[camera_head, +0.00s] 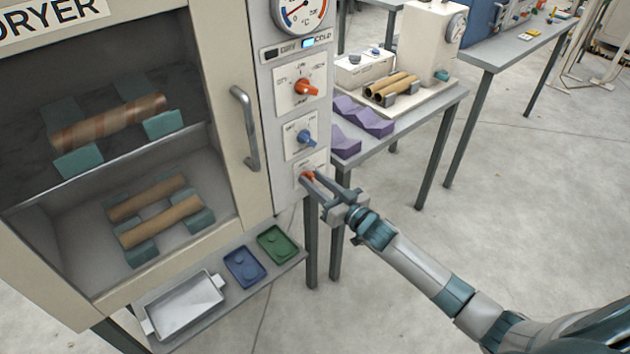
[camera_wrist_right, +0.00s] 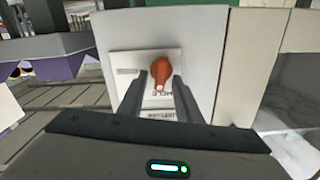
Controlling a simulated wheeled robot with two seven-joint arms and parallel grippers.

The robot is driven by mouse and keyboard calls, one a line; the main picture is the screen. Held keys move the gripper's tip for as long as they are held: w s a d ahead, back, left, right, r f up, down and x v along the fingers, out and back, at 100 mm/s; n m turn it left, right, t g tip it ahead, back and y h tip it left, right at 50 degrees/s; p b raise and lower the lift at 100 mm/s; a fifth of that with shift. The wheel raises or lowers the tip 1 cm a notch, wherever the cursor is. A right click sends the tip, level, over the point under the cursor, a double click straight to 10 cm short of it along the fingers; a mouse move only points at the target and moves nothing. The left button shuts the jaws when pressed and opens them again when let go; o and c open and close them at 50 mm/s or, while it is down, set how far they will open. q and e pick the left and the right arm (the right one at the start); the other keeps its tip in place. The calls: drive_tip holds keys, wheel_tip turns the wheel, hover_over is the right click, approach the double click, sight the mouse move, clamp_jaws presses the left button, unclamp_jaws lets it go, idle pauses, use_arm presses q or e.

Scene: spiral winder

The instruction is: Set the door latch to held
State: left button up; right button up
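The door latch is an orange-red knob (camera_head: 307,175) on the lowest white plate of the dryer's control panel. In the right wrist view the knob (camera_wrist_right: 160,72) stands in front of its white plate, with its rounded wide end up and its narrow end down. The small lettering on the plate is too blurred to read with certainty. My right gripper (camera_head: 312,180) is at this knob. In the wrist view its two dark fingers (camera_wrist_right: 158,88) are apart, one on each side of the knob, with visible gaps. My left gripper is not in view.
Above the latch are a blue knob (camera_head: 306,138), an orange knob (camera_head: 304,87) and a dial gauge (camera_head: 300,10). The door handle (camera_head: 245,128) is to the left. A shelf below holds a metal tray (camera_head: 184,305) and blue and green trays. A table (camera_head: 425,110) stands close on the right.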

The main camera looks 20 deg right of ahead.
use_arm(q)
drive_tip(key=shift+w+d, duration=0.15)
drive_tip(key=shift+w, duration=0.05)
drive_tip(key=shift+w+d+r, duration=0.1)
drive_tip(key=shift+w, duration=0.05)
use_arm(e)
clamp_jaws()
drive_tip(key=shift+n, duration=0.7)
drive_tip(key=shift+a+n, duration=0.1)
drive_tip(key=shift+n, duration=0.4)
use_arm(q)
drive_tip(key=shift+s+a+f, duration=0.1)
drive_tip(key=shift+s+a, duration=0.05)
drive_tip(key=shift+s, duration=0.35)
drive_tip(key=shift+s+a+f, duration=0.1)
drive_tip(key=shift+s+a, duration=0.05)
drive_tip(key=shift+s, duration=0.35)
use_arm(e)
unclamp_jaws()
drive_tip(key=shift+s, duration=0.1)
